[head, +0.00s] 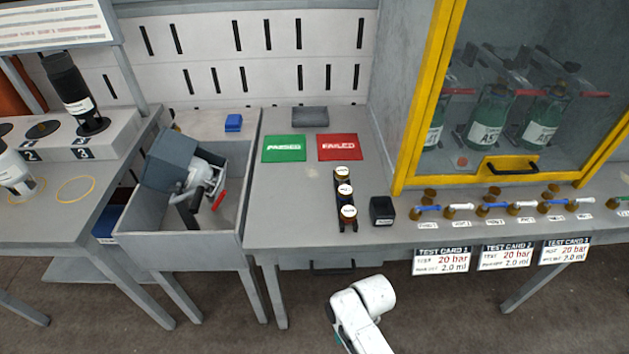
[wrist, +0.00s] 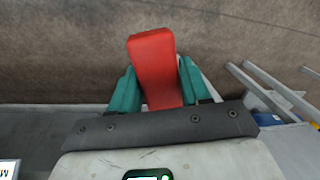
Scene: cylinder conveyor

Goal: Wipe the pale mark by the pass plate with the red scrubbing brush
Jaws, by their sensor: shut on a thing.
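My gripper (wrist: 152,88) shows in the wrist view, its two teal fingers shut on the red scrubbing brush (wrist: 153,58). The brush's red body sticks out beyond the fingertips over brown floor; its bristles are not visible. In the head view a white part of my arm is in front of the bench, and I cannot make out the fingers or the brush there. The green PASSED plate (head: 284,148) lies flat on the grey bench (head: 290,205), left of the red FAILED plate (head: 341,147).
A grey basin (head: 226,253) left of the bench holds a grey box (head: 170,160) and a white and red item. A rack of capped cylinders (head: 346,205) and a black holder (head: 382,210) stand near the bench's front. A yellow-framed cabinet (head: 415,100) stands right.

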